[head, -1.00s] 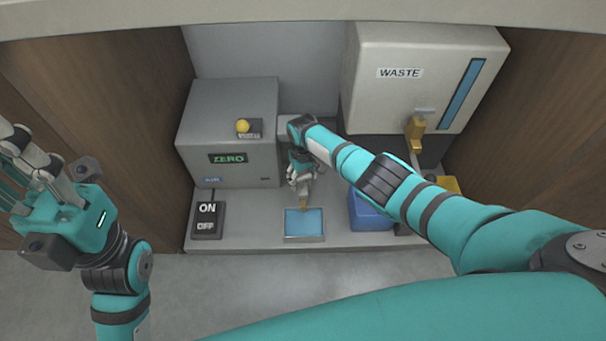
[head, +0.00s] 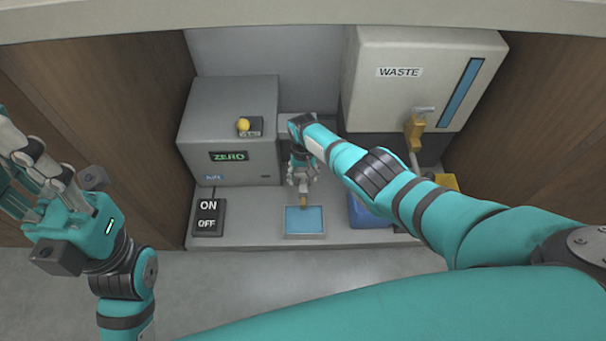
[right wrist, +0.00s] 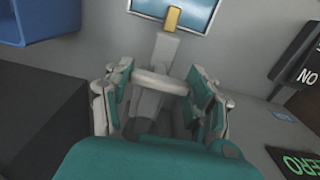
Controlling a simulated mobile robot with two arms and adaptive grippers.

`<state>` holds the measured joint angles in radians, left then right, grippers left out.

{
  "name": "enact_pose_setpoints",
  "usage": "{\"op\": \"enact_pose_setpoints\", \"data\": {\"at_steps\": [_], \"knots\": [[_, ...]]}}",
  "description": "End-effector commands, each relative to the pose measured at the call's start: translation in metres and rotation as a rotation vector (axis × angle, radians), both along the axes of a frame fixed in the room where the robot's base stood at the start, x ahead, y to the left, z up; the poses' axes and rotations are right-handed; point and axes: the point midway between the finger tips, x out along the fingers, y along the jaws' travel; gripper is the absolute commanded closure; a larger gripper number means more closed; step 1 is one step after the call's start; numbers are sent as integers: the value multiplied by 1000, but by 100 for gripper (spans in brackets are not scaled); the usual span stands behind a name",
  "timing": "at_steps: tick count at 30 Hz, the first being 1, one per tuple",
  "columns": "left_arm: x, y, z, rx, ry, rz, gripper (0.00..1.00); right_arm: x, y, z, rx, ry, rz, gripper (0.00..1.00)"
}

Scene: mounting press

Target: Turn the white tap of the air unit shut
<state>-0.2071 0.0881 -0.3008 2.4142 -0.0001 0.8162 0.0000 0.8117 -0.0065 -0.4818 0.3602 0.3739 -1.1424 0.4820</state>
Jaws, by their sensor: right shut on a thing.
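The white tap (right wrist: 160,82) shows in the right wrist view as a pale crossbar on a grey pipe, with a brass spout (right wrist: 173,19) beyond it. My right gripper (head: 303,178) is shut on the tap, one finger at each end of the bar. In the head view, my gripper and wrist hide most of the tap; the brass spout (head: 303,201) shows below the fingers. My left gripper (head: 38,180) is raised at the far left, away from the tap, with its fingertips partly cut off by the picture edge.
A blue-topped tray (head: 304,235) lies below the spout. The grey ZERO box (head: 228,130) and ON/OFF switch (head: 208,218) stand left.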

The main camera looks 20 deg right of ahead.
Motion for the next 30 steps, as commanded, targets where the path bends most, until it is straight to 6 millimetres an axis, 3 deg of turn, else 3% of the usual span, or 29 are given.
{"op": "enact_pose_setpoints", "data": {"at_steps": [7,8,13,25,30], "knots": [[0,0,0,2,-1,0,100,2,0,1,0,-4,-3,76],[0,0,0,2,-2,0,100,2,0,1,0,-4,-3,43],[0,0,0,2,-3,1,100,1,0,1,0,-3,-2,20],[0,1,1,-3,-4,3,100,1,0,3,1,-2,-1,19],[0,1,1,-3,-3,2,100,2,1,13,4,-3,0,19]]}}
